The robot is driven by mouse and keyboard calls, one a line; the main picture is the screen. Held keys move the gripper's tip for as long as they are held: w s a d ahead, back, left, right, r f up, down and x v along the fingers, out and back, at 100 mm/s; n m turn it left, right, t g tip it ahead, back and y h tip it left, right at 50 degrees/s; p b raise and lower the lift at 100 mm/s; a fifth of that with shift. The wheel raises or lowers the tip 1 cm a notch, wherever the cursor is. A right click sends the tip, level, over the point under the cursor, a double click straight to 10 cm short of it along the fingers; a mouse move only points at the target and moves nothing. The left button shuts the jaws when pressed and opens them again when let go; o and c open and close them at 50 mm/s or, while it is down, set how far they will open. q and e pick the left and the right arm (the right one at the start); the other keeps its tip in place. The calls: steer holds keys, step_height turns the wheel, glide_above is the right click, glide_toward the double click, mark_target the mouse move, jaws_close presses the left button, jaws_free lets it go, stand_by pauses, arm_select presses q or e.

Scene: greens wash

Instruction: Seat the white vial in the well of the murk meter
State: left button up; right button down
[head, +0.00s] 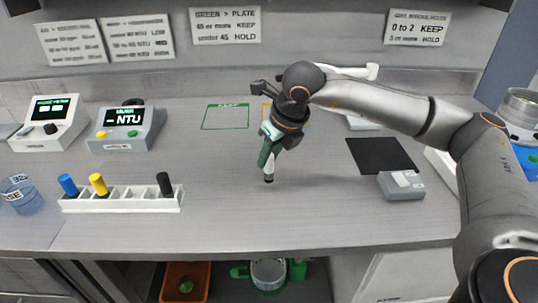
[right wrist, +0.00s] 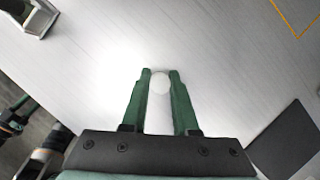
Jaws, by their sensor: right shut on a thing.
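My right gripper (head: 267,165) points down over the middle of the bench, shut on the white vial. In the right wrist view, the vial's round white top (right wrist: 160,83) shows between the green fingertips (right wrist: 160,80). In the head view the fingers mostly hide the vial. The murk meter (head: 124,130) is the grey box with the "NTU" screen, at the back left and well apart from the gripper. A dark round spot shows on its top, but I cannot make out the inside of the well. My left gripper is not in view.
A white rack (head: 122,201) with blue, yellow and black capped vials stands at the front left. Another meter (head: 48,124) and a clear rinse cup (head: 20,195) are further left. A black mat (head: 381,155) and small grey box (head: 401,186) lie right. The bench between rack and gripper is clear.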

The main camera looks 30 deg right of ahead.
steer(key=shift+f, duration=0.1)
steer(key=shift+f, duration=0.15)
steer(key=c, duration=0.7)
jaws_free()
